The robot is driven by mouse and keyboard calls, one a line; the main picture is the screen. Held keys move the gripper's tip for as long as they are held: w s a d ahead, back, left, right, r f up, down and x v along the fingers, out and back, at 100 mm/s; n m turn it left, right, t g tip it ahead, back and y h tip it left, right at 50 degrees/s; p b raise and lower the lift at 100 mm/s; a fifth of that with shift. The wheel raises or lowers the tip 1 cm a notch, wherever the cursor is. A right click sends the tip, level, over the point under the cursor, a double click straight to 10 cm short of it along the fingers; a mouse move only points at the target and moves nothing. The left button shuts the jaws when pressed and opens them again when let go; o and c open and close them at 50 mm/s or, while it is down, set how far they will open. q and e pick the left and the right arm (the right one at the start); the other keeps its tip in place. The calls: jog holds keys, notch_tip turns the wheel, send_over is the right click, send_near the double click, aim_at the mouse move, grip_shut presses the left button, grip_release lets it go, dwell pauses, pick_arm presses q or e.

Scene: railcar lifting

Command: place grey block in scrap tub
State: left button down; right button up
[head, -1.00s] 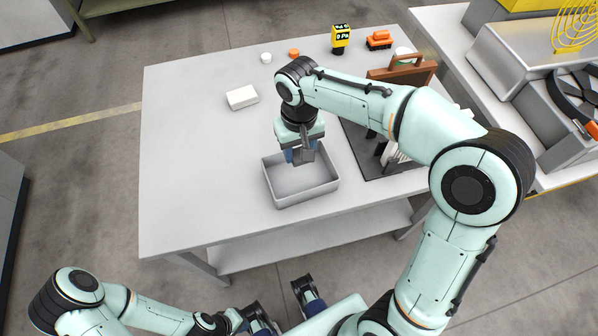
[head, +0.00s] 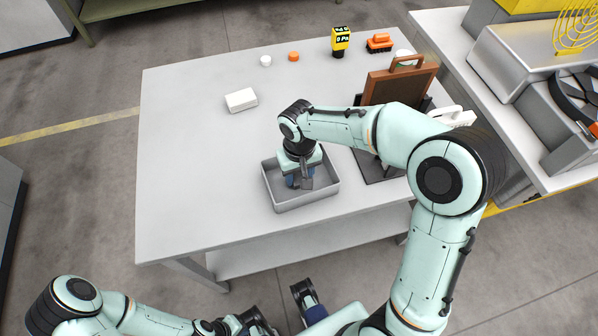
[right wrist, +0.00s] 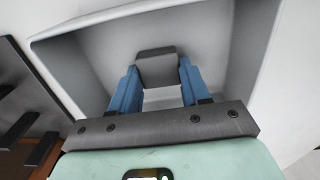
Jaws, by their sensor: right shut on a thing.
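The scrap tub (head: 310,202) is a grey open box on the white table, near its front right part. My right gripper (head: 300,183) reaches down into the tub. In the right wrist view its two blue fingers (right wrist: 158,78) are shut on the grey block (right wrist: 156,66), which is held between the fingertips. The tub's walls (right wrist: 250,55) stand around it. I cannot tell whether the block touches the tub floor. In the head view the block is largely hidden by the gripper.
A dark rack (head: 378,168) with a brown upright panel (head: 398,86) stands right of the tub. A white block (head: 241,99), white cap (head: 265,61), orange cap (head: 293,56), yellow device (head: 340,41) and orange brush (head: 379,43) lie farther back. The table's left side is clear.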

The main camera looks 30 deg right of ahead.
aim_at(299, 176)
jog(key=shift+f, duration=0.2)
jog(key=o, duration=1)
jog(key=shift+r, duration=0.2)
jog(key=shift+r, duration=0.3)
notch_tip(299, 176, up, 12)
jog(key=shift+f+p, duration=0.25)
jog(key=shift+p, duration=0.8)
